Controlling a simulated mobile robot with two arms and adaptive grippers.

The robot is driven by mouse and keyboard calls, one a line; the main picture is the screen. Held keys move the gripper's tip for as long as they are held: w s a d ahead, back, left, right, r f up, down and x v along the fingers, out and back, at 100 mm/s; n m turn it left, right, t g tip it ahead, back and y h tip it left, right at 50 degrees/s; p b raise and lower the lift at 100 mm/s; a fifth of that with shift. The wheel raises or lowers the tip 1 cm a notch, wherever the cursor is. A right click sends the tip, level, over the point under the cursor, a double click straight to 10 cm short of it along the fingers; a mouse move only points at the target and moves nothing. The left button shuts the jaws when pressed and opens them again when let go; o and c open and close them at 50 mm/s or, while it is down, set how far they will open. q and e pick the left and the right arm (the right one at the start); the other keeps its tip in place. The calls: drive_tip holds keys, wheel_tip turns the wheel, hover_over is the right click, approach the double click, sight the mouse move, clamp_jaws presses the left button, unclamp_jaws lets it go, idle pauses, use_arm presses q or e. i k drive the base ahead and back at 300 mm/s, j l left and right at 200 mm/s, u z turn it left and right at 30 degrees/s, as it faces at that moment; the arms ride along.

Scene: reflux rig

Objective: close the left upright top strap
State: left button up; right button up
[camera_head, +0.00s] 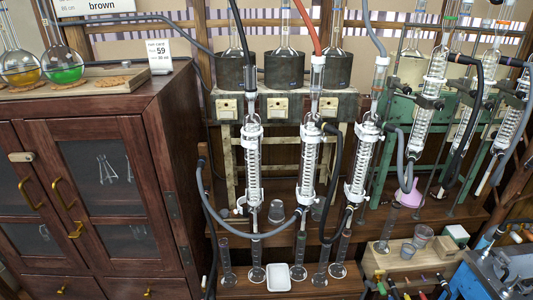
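The left upright glass condenser (253,165), with a white coil inside, stands vertical in front of the wooden rack. Its white top strap (251,128) sits at its upper end; the strap is too small to tell whether it is open or closed. A lower white fitting (253,199) sits near its bottom end. Two similar condensers stand to its right, the middle one (308,160) and the right one (362,168). Neither of my grippers shows in the head view.
A dark wooden cabinet (158,180) stands close on the left. A grey hose (207,205) loops below the condenser. Several glass cylinders and a white tray (278,277) stand on the lower shelf. A green rack (400,135) with tilted condensers is at right.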

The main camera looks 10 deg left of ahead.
sight(253, 145)
drive_tip(key=l, duration=1.4)
drive_tip(key=i+u, duration=0.05)
